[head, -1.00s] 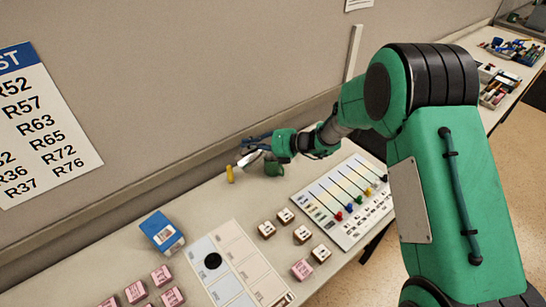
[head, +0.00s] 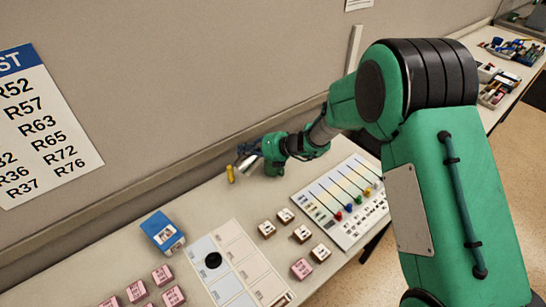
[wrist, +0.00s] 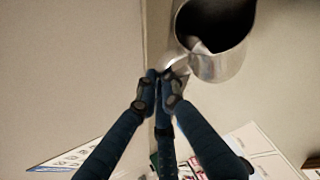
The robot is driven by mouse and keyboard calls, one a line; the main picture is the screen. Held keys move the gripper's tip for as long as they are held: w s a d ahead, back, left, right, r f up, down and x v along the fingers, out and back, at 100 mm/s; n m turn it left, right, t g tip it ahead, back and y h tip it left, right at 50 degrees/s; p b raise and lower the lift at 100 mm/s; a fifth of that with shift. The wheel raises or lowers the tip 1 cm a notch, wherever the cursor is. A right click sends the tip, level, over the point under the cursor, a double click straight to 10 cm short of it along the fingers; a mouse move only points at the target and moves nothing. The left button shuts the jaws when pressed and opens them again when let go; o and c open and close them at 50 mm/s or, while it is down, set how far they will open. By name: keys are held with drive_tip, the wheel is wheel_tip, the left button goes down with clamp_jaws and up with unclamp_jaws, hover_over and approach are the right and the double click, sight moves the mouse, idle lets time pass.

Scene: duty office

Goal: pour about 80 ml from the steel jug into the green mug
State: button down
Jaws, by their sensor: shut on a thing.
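The steel jug (wrist: 222,62) is large in the wrist view, its open mouth and dark inside facing the camera. My gripper (wrist: 165,75) is shut on its handle. In the head view the jug (head: 248,163) is small, tilted, and held over the bench near the wall. The green mug (head: 274,169) stands on the bench just right of the jug, partly hidden under my wrist. The mug does not show in the wrist view. I cannot see any liquid or stream.
A yellow object (head: 230,174) stands just left of the jug. A blue box (head: 162,231), several labelled blocks (head: 302,234) and a slider board (head: 335,208) lie nearer on the bench. The wall (head: 210,90) runs close behind.

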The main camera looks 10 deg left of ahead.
sight(240, 165)
drive_tip(key=shift+a+f, duration=0.1)
drive_tip(key=shift+a, duration=0.05)
drive_tip(key=shift+s+a+f+n+t+h+b, duration=0.15)
drive_tip(key=shift+s+a+f+n+h+b, duration=0.1)
drive_tip(key=shift+a+f+h+b, duration=0.15)
drive_tip(key=shift+s+a+f+n+t+h+b, duration=0.15)
drive_tip(key=shift+s+f+n+h+b, duration=0.1)
drive_tip(key=shift+f+b, duration=0.25)
drive_tip(key=shift+s+a+f+n+t+h+b, duration=0.1)
drive_tip(key=shift+s+a+f+n+h+b, duration=0.1)
drive_tip(key=shift+a+f+h+b, duration=0.25)
drive_tip(key=s+a+r+n+t+h+b, duration=0.2)
drive_tip(key=s+a+n+t+h+b, duration=0.1)
drive_tip(key=a+h+b, duration=0.1)
drive_tip(key=shift+s+a+r+h, duration=0.25)
drive_tip(key=shift+s+a+h, duration=0.1)
drive_tip(key=shift+a, duration=0.35)
